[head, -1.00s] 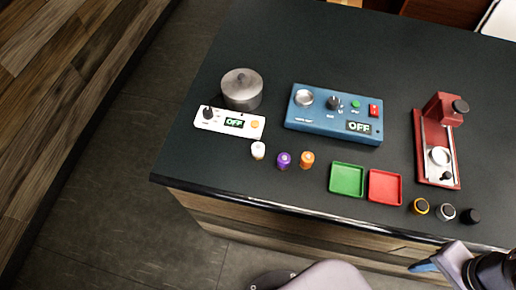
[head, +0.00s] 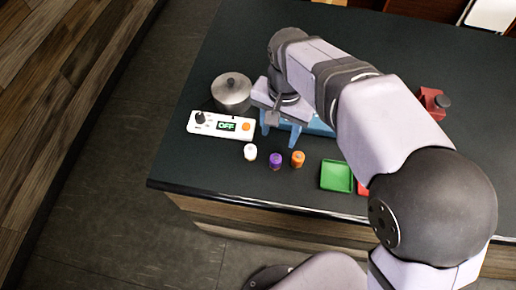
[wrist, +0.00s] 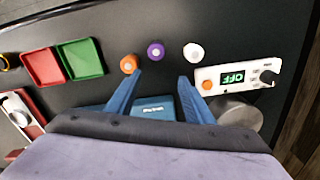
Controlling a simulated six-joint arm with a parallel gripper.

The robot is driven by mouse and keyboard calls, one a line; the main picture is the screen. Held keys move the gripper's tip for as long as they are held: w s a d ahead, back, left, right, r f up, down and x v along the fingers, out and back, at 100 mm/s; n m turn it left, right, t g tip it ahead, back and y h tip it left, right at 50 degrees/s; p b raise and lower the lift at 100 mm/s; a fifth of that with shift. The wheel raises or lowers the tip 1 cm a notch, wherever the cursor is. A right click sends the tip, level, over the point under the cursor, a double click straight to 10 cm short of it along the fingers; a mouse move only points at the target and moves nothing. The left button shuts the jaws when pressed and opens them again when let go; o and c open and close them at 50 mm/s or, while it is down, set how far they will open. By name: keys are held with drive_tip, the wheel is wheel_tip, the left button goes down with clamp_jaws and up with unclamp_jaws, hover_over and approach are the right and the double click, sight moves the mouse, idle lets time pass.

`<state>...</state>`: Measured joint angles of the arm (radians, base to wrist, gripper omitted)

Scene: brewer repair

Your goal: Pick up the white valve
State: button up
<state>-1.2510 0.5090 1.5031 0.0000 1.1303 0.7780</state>
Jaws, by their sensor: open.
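The white valve (head: 250,152) stands upright on the dark counter, just in front of the white control panel, at the left end of a row with the purple valve (head: 275,160) and the orange valve (head: 297,158). In the wrist view the white valve (wrist: 194,52) lies beyond the fingertips, a little right of the gap. My gripper (head: 279,140) is open and empty, over the front of the blue machine and behind the valves; its two blue fingers also show in the wrist view (wrist: 160,78).
The white panel (head: 221,125) reads OFF, with a lidded metal pot (head: 232,92) behind it. The blue machine (head: 318,126) is mostly hidden by my arm. A green tray (head: 336,176) and a red tray (wrist: 43,67) lie beside the valves. The front edge is close.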

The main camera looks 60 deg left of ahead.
hover_over(250, 149)
drive_tip(key=shift+a+r+n, duration=0.2)
drive_tip(key=shift+n, duration=0.1)
drive_tip(key=shift+d+f+p, duration=0.2)
drive_tip(key=shift+f+p, duration=1.55)
drive_tip(key=shift+f, duration=1.95)
clamp_jaws()
